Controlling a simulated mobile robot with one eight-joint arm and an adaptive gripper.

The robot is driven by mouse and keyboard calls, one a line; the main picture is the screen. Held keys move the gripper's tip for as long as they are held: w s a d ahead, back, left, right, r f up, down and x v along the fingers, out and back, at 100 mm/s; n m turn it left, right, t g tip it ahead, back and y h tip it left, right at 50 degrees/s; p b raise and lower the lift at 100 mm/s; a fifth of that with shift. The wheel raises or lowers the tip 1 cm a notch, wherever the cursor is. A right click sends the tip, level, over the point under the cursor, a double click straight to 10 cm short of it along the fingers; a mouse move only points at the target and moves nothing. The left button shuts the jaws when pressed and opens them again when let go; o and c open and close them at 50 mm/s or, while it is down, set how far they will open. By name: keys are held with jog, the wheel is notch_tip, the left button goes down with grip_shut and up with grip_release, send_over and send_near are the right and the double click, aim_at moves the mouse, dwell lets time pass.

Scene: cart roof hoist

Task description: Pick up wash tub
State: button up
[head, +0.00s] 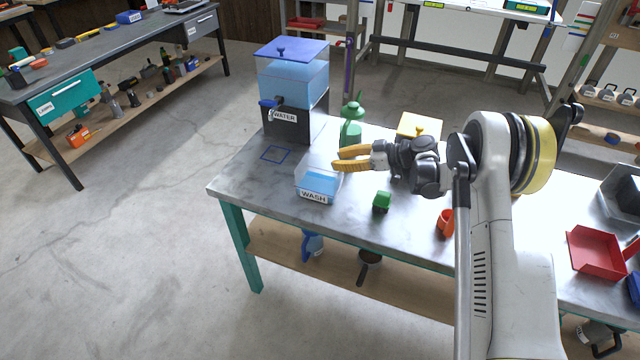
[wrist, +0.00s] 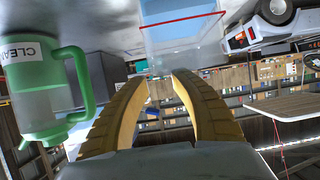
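The wash tub (head: 318,196) is a small clear box with blue liquid and a WASH label, upright on the workbench (head: 235,185) near its front left. In the wrist view a clear tub with blue content and a red line (wrist: 180,30) lies just beyond the fingertips. My gripper (head: 337,159) reaches in from the right, with its yellow fingers at the tub's back right rim in the head view. In the wrist view the fingers (wrist: 163,74) are parted with nothing between them. I cannot tell whether a finger touches the tub.
A water dispenser (head: 290,120) stands behind the tub, near a blue square outline (head: 276,154). A green jug (head: 351,132), marked CLEAN in the wrist view (wrist: 45,85), stands behind my gripper.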

aim_at(325, 159)
jog(key=b+x, duration=0.1)
jog(key=x, duration=0.1)
jog(key=b+x, duration=0.1)
jog(key=x, duration=0.2)
jog(key=shift+w+d+f, duration=0.1)
jog(key=shift+w+f, duration=0.05)
jog(key=shift+w, duration=0.25)
jog(key=shift+w+a, duration=0.1)
jog(key=shift+a, duration=0.2)
jog(key=shift+d, duration=0.1)
grip_shut()
